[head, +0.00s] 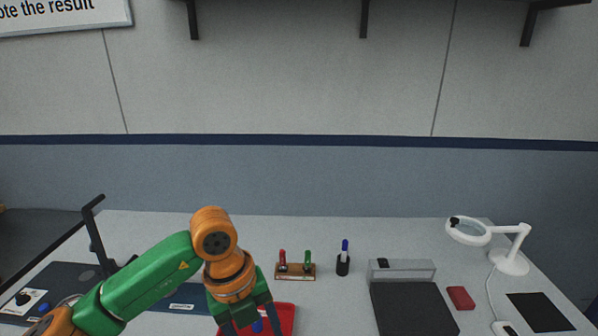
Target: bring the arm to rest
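My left arm, green and orange, comes in from the lower left and bends down at its wrist. Its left gripper (250,326) points down over the red tray (288,312) at the bottom edge of the head view. Its dark fingers stand apart, and their tips are cut off by the frame edge. A small blue thing (257,326) shows between the fingers, seemingly in the tray; much of the tray is hidden behind the gripper. My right gripper is not in view.
A wooden stand (295,271) with a red and a green piece, a black cup (343,266) with a blue-capped marker, a grey device (402,270) behind a dark mat (414,308), a red block (461,298) and a magnifier lamp (512,262) stand on the table. The back middle is clear.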

